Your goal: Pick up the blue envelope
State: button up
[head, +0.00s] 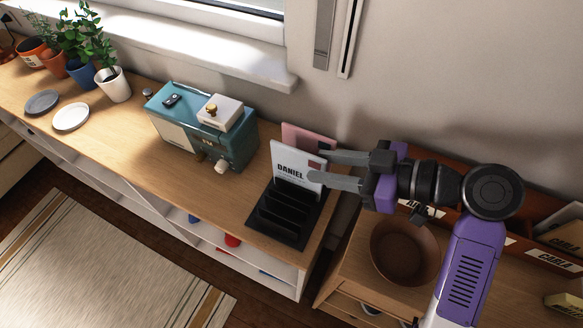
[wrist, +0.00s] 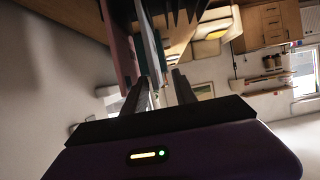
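A pale envelope marked "DANIEL" (head: 288,158) stands upright in a black letter rack (head: 268,228) on the counter. A pink envelope (head: 296,131) stands behind it. No clearly blue envelope face shows in the head view. In the wrist view a thin blue-green edge (wrist: 160,52) shows beside a white edge (wrist: 146,35), with the pink one (wrist: 121,48) to the left. My gripper (head: 315,167) is open at the right side of the "DANIEL" envelope, one finger on the wall side and one in front. In the wrist view the edges reach toward the finger gap; contact is unclear.
A teal radio-like box (head: 235,145) stands left of the rack. A brown bowl (head: 405,252) sits on a lower wooden unit below my arm. A reddish-brown rack (head: 535,250) with "CARLA" cards is at right. The wall is close behind the envelopes.

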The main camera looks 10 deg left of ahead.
aim_at(298, 160)
jog(key=x, duration=0.2)
jog(key=p+x, duration=0.1)
jog(key=x, duration=0.3)
jog(key=shift+w+a+f, duration=0.2)
jog(key=shift+w+f, duration=0.05)
jog(key=shift+w, duration=0.2)
jog(key=shift+c, duration=0.2)
grip_shut()
